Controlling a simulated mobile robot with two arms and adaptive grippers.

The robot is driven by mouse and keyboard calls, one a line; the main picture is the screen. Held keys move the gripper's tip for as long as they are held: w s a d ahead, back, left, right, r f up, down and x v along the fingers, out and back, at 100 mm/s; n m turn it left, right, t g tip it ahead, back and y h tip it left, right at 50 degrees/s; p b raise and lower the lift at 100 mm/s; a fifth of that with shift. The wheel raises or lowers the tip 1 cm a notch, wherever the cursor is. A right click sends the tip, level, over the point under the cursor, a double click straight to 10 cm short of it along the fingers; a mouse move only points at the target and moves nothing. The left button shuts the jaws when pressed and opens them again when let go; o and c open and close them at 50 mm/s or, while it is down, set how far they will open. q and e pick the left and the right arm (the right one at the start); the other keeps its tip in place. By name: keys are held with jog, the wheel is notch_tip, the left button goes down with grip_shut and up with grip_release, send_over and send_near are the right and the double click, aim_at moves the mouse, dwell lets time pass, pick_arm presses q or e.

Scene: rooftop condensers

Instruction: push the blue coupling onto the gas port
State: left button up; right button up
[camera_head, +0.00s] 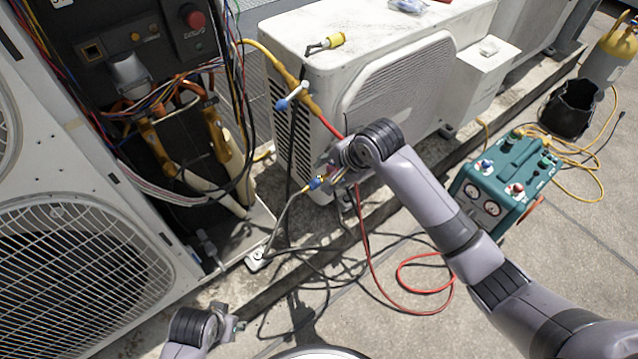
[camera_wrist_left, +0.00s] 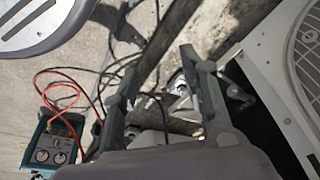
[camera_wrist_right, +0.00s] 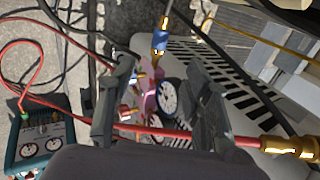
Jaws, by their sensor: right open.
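The blue coupling (camera_head: 316,183) is at the end of a dark hose, beside my right gripper (camera_head: 335,168) in the head view. In the right wrist view the blue coupling (camera_wrist_right: 160,38) has a brass end pointing at a pink fitting (camera_wrist_right: 150,98) with small brass parts. I cannot tell whether they touch, or which part is the gas port. My right gripper's fingers stand apart around the pink fitting's area, with a red hose crossing between them. My left gripper (camera_head: 232,324) is low in the head view; its fingers are apart and empty in the left wrist view (camera_wrist_left: 155,92).
The white condenser (camera_head: 300,40) stands behind my right gripper. A teal gauge set (camera_head: 510,180) is at right, with red hose (camera_head: 400,280) looping on the ground. An open electrical panel (camera_head: 120,60) and cables are at left. A black bucket (camera_head: 570,108) stands far right.

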jog(key=b, duration=0.3)
send_over(315, 184)
jog(key=s+d, duration=0.2)
jog(key=s, duration=0.1)
notch_tip(315, 184, down, 7)
jog(key=b+x, duration=0.1)
jog(key=x, duration=0.2)
jog(key=shift+w+a+f, duration=0.2)
jog(key=shift+w, duration=0.15)
jog(key=shift+x, duration=0.9)
pick_arm(q)
jog(key=w+v, duration=0.1)
jog(key=v, duration=0.9)
jog(key=shift+a+r+t, duration=0.15)
jog(key=shift+r+t, duration=0.15)
jog(key=shift+t, duration=0.1)
pick_arm(e)
jog(key=shift+r, duration=0.1)
jog(key=shift+c, duration=0.4)
grip_shut()
